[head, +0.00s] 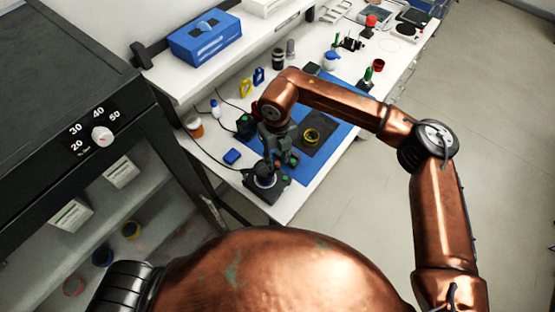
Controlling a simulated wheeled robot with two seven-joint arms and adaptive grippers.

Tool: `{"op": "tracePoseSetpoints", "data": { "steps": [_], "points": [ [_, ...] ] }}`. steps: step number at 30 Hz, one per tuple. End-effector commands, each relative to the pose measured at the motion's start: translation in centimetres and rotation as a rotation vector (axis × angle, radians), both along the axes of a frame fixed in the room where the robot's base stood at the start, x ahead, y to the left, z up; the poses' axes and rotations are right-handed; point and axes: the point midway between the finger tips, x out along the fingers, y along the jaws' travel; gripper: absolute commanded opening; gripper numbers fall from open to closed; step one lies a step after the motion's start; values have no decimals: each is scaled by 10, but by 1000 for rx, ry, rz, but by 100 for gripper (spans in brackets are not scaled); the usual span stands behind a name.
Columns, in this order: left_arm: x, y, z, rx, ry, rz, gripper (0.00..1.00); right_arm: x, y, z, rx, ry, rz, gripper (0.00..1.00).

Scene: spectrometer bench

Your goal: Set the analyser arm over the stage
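My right gripper (279,156) points down just behind the instrument, over the left part of the blue mat (318,171). Its fingers are small and overlap the dark parts, so I cannot tell whether they are open, shut or touching anything. My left gripper is out of view.
A dark pad (322,131) with a yellow ring (311,136) lies right of my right gripper. A blue block (232,157), an orange-brown jar (194,127) and cables lie left. A raised shelf (235,50) carries a blue box (205,40). A dark cabinet (60,75) stands left.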

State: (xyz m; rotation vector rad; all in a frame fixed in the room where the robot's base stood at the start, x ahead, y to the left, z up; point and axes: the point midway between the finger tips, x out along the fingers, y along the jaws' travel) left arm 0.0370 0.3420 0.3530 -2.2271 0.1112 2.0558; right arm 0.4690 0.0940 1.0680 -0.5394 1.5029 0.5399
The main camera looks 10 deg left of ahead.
Motion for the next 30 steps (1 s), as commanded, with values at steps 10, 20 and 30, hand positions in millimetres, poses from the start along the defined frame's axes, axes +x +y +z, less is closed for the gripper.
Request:
{"op": "tracePoseSetpoints", "data": {
  "steps": [10, 20, 30],
  "points": [
    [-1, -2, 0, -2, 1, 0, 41, 1, 0, 71, 0, -4, 0, 30],
    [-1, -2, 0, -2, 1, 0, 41, 0, 0, 107, -1, 1, 1, 30],
    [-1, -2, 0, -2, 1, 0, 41, 0, 0, 109, 0, 1, 1, 30]
  ]
}}
